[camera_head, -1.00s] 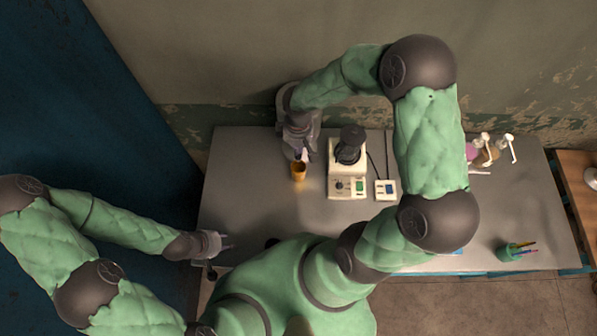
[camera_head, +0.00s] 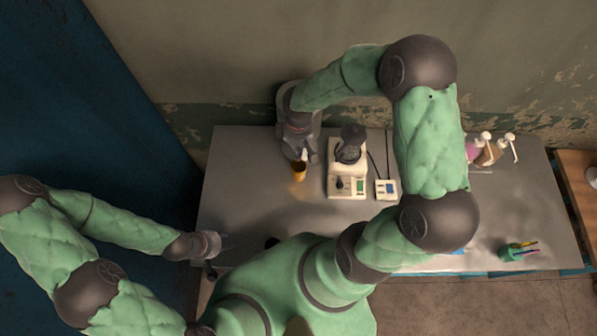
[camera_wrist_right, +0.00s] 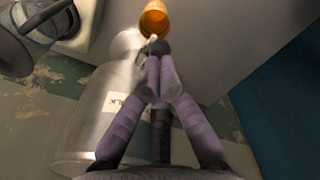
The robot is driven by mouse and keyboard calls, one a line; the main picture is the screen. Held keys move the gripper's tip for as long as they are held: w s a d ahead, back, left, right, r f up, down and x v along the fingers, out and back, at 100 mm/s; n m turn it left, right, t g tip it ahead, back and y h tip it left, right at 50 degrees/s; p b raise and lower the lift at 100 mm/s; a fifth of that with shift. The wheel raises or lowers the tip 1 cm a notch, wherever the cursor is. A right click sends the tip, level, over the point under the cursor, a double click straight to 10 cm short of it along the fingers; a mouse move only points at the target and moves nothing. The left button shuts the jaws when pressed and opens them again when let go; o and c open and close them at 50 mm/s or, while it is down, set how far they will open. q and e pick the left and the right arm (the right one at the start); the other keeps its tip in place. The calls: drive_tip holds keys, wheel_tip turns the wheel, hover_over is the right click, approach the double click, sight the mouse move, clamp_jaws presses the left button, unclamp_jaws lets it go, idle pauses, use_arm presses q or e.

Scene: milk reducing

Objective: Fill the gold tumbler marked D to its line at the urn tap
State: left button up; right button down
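The gold tumbler (camera_head: 298,171) stands on the grey table, just in front of my right gripper (camera_head: 304,156). In the right wrist view the tumbler (camera_wrist_right: 154,18) is at the top, its mouth visible; its mark, line and contents cannot be read. A metal urn (camera_wrist_right: 95,125) with a pale label stands beside the fingers in that view. A dark tap part (camera_wrist_right: 154,46) is at the tips of my right gripper (camera_wrist_right: 159,62). Its fingers are drawn together; contact with the tap is unclear. My left gripper (camera_head: 211,245) is at the table's front left edge, apart from the tumbler.
A cream appliance with a dark jug (camera_head: 347,170) stands right of the tumbler, with a small display box (camera_head: 386,190) beside it. Pump bottles (camera_head: 489,150) and a pen cup (camera_head: 514,251) are at the right. The table (camera_head: 245,190) left of the tumbler is clear.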

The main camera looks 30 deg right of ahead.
use_arm(q)
drive_tip(key=shift+f+b, duration=1.2)
drive_tip(key=shift+f, duration=0.05)
use_arm(e)
drive_tip(key=shift+f, duration=1.4)
idle(5.3)
